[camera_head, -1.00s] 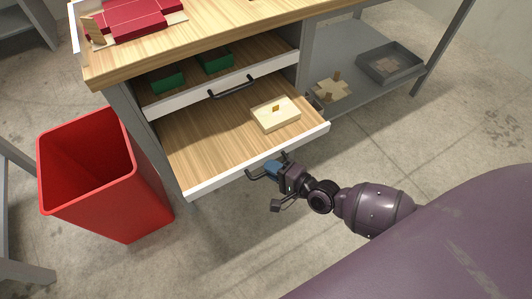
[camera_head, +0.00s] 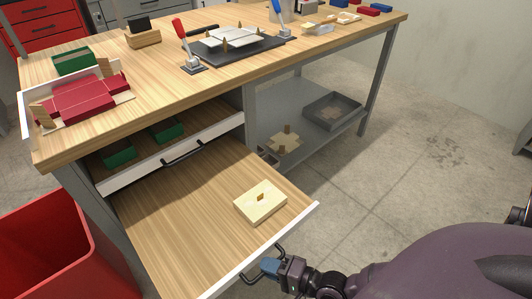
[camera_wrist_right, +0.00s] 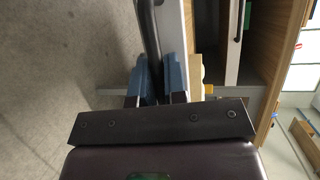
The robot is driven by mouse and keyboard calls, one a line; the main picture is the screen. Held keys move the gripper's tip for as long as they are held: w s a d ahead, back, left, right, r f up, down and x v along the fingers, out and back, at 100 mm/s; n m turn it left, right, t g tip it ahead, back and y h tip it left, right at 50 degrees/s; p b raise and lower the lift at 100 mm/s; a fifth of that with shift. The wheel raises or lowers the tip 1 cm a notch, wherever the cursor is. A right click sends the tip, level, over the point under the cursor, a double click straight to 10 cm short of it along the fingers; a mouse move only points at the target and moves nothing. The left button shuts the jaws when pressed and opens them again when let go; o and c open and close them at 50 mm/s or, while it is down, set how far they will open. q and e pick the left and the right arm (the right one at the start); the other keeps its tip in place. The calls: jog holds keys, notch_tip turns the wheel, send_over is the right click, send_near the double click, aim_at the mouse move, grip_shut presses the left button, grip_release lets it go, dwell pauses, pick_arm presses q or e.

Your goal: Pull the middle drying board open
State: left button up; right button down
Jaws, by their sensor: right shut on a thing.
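A wooden drying board (camera_head: 170,220) with a white front edge stands pulled well out of the bench, below a shallower board with green boxes. Its dark bar handle (camera_head: 249,279) is at the front edge. My right gripper (camera_head: 272,267) is at the handle, its blue fingers shut on it. In the right wrist view the dark handle (camera_wrist_right: 149,40) runs between the fingers of the right gripper (camera_wrist_right: 158,80). A cream box (camera_head: 260,204) with a small brown piece on top lies on the board. My left gripper is not in view.
The upper board's white front (camera_head: 170,158) has its own dark handle. A red bin (camera_head: 50,250) stands close at the left. The bench top (camera_head: 150,75) holds a red folded box, a dark fixture and clamps. A lower shelf (camera_head: 300,140) holds a grey tray. Floor at right is clear.

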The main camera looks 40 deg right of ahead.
jog(key=c, duration=1.2)
grip_release()
